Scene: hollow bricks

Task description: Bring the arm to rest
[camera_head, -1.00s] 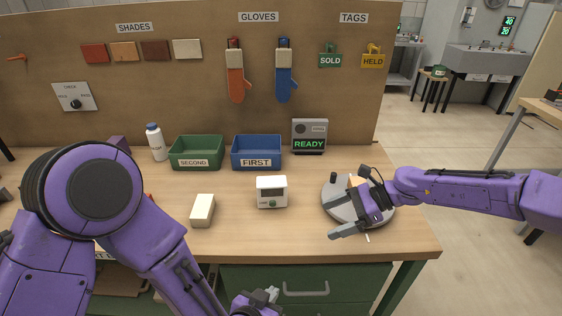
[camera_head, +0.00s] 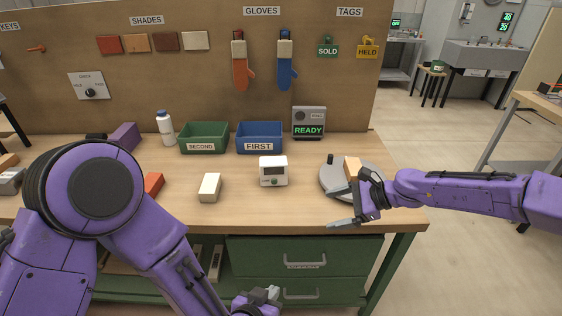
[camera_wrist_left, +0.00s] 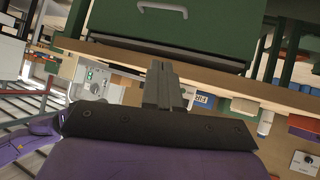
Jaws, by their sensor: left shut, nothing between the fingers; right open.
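My left arm comes in from the left and bends down in front of the bench. Its gripper (camera_head: 264,297) hangs low in front of the green drawers, shut and empty, touching nothing. In the left wrist view its fingers (camera_wrist_left: 164,85) are together, with a drawer front and the bench edge beyond. My right gripper (camera_head: 342,207) is open over the bench's right part, at the near side of a grey round plate (camera_head: 370,180). A tan brick (camera_head: 352,167) shows at the plate, just behind that gripper; its contact with the plate is partly hidden.
On the wooden bench (camera_head: 310,212) are a cream brick (camera_head: 209,187), a white device (camera_head: 273,171), a red brick (camera_head: 153,184), a white bottle (camera_head: 165,128), a green bin (camera_head: 204,138) and a blue bin (camera_head: 260,137). Green drawers (camera_head: 340,252) stand below.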

